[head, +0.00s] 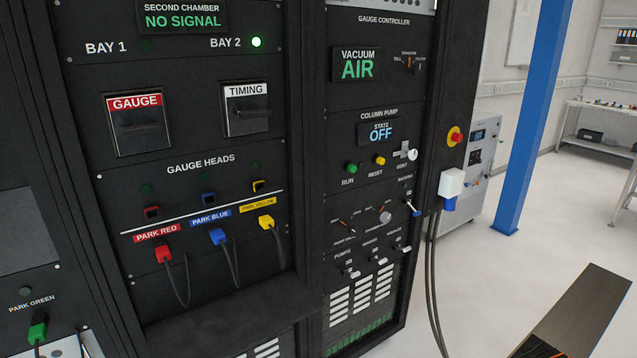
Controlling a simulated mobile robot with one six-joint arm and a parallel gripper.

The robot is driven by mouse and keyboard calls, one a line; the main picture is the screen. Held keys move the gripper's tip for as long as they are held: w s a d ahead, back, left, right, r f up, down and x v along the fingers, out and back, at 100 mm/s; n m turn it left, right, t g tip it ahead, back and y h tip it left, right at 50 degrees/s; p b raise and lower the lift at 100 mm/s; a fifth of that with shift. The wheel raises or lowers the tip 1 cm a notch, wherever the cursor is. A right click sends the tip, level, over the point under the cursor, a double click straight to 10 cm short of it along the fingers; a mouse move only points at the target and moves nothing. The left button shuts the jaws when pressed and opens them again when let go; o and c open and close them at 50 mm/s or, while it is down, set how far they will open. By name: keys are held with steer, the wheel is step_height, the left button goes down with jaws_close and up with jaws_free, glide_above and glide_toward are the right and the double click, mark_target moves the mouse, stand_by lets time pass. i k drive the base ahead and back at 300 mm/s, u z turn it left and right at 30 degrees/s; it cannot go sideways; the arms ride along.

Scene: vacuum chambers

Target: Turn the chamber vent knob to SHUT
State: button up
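The control rack's right column (372,190) carries the vacuum controls. A pale round knob (385,217) sits below the RUN and RESET buttons, beside small dial markings. Its small label seems to begin with "CHAMBER", but is too small to read surely, and I cannot tell its setting. A white knob (412,155) is higher up, near a label reading VENT. The vacuum display (357,64) reads AIR. The pump state display (379,132) reads OFF.
A red emergency-type button (455,136) and a white box (451,183) with hanging cables stick out at the rack's right edge. A blue post (532,120) stands farther right. Open floor (500,270) lies between.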

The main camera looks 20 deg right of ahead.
mark_target(385, 218)
steer(key=z, duration=4.55)
steer(key=i, duration=0.1)
steer(key=u, duration=3.4)
steer(key=i, duration=0.65)
steer(key=u, duration=0.95)
